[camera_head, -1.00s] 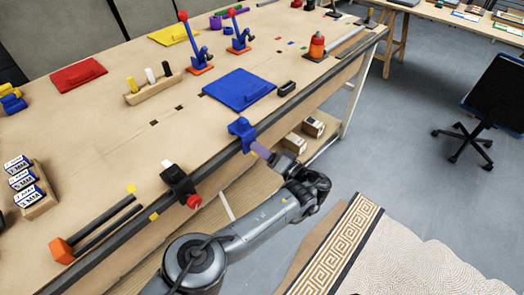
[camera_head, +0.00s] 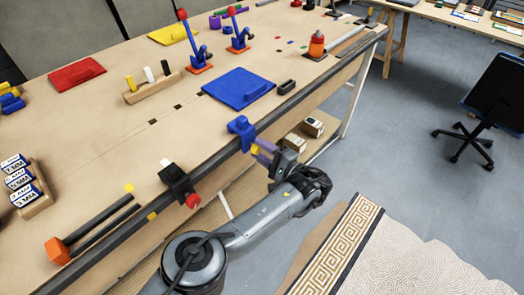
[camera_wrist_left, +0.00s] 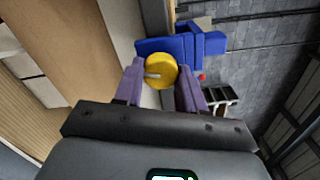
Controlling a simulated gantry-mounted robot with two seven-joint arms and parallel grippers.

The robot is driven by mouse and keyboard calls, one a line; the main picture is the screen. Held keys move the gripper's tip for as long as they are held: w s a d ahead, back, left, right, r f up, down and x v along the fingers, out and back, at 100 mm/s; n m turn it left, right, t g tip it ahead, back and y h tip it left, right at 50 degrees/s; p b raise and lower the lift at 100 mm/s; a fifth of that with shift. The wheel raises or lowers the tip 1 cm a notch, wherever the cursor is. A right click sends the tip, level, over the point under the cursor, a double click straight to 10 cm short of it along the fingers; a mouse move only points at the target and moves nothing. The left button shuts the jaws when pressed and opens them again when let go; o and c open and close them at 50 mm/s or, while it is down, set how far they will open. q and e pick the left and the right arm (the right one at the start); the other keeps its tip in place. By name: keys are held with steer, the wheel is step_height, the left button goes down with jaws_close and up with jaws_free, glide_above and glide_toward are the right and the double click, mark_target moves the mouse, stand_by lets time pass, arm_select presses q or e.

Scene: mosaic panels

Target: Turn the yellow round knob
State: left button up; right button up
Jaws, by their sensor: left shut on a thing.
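The yellow round knob (camera_head: 254,149) sits on the blue block (camera_head: 241,131) clamped at the table's front edge. In the left wrist view the knob (camera_wrist_left: 162,70) lies between my two purple fingertips, in front of the blue block (camera_wrist_left: 180,46). A pale bar or slot mark shows on the knob's face. My left gripper (camera_head: 264,150) reaches it from the front of the table and is shut on it; the fingers hide part of its rim in the head view. My right gripper is in neither view.
A black clamp with a red knob (camera_head: 193,201) sits on the same edge to the left. A blue panel (camera_head: 238,87) and a black handle (camera_head: 287,87) lie behind the block. Open floor (camera_head: 400,170) lies to the right.

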arm_select(q)
steer(key=shift+m, duration=1)
steer(key=o, duration=1)
steer(key=shift+o, duration=0.2)
steer(key=shift+s+d, duration=0.1)
